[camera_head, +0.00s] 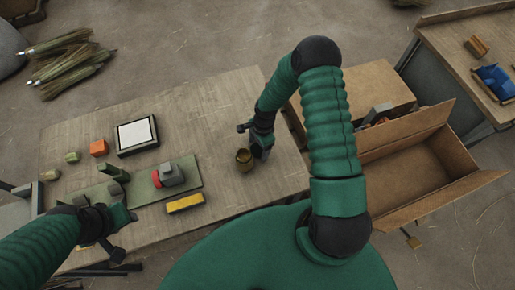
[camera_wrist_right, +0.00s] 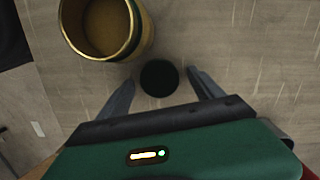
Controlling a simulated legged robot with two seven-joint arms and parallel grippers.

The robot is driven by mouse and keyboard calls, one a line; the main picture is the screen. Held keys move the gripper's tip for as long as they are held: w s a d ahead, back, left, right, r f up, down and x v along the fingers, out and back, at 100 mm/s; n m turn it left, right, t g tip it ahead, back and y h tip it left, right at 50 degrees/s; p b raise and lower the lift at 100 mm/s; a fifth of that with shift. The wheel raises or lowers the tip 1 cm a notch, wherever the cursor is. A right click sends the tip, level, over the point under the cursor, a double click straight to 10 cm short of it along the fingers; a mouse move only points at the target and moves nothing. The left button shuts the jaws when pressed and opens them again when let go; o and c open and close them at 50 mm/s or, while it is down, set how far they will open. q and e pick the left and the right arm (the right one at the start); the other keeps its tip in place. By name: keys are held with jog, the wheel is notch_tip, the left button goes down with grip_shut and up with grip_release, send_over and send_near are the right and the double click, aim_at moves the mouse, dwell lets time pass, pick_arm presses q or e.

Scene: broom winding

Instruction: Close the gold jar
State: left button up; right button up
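The gold jar (camera_head: 243,161) stands on the wooden table, near its right end. In the right wrist view the jar (camera_wrist_right: 100,28) is at the upper left, with its top open and its inside showing. A dark round disc (camera_wrist_right: 158,78), which looks like a lid, lies between the fingers of my right gripper (camera_wrist_right: 160,76). The fingers are spread, with gaps on both sides of the disc. In the head view my right gripper (camera_head: 258,147) is just right of the jar. My left gripper (camera_head: 121,232) is over the table's front left, its fingers apart and empty.
A red and grey device (camera_head: 170,174) sits on a green board (camera_head: 134,187). A yellow block (camera_head: 185,203), a framed white panel (camera_head: 137,134) and an orange block (camera_head: 99,148) are on the table (camera_head: 213,125). An open cardboard box (camera_head: 410,175) stands right of it.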

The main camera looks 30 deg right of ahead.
aim_at(258, 148)
jog(key=c, duration=1.3)
notch_tip(258, 148, up, 10)
jog(key=b, duration=0.1)
